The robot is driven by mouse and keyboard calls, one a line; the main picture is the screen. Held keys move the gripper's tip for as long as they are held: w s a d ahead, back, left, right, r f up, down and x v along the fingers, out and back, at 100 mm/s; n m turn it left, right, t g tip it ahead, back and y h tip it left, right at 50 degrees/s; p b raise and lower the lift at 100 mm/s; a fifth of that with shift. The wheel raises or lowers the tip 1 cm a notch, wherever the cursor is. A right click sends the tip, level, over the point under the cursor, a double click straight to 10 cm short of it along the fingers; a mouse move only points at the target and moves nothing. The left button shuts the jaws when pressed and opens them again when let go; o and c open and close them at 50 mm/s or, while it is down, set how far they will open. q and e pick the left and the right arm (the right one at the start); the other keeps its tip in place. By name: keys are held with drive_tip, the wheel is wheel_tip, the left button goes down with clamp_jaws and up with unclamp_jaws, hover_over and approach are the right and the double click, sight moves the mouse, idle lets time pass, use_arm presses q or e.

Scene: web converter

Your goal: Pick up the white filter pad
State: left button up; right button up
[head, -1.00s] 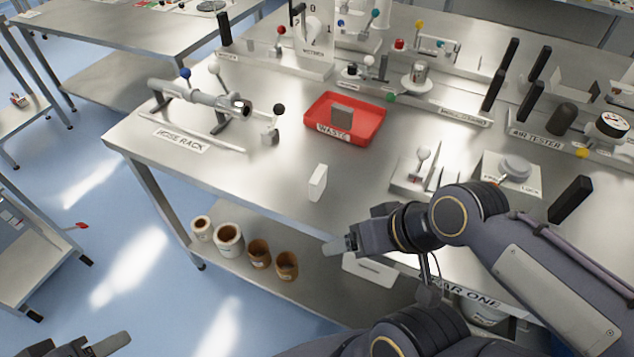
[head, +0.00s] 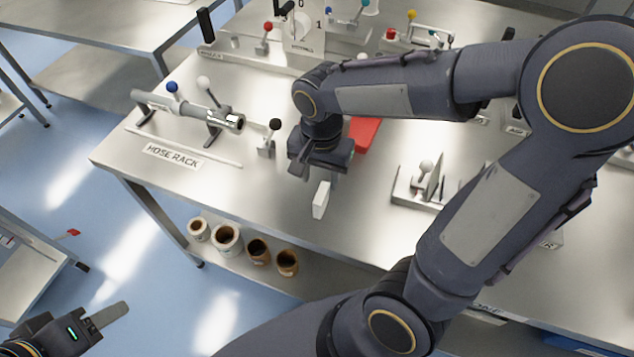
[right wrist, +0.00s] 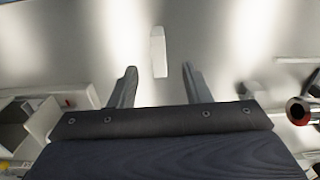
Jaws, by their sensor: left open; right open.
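My right gripper (right wrist: 158,72) is open and empty, with a finger on each side of that gap. In the head view my right gripper (head: 312,172) hangs above and behind the pad, its fingers partly hidden. My left gripper (head: 108,318) is low at the left, away from the table, and only partly in view.
A red waste tray (head: 364,134) is mostly hidden behind my right arm. The hose rack's metal pipe (head: 190,108) lies to the left, with a black-knobbed lever (head: 268,140) close to my right gripper. Several pots (head: 227,238) stand on the lower shelf. The table left of the pad is clear.

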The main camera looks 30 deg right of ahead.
sight(321, 192)
drive_tip(key=f, duration=0.7)
drive_tip(key=shift+w+d+f+p, duration=0.2)
drive_tip(key=shift+d+f+p, duration=0.15)
drive_tip(key=shift+f+p, duration=0.05)
clamp_jaws()
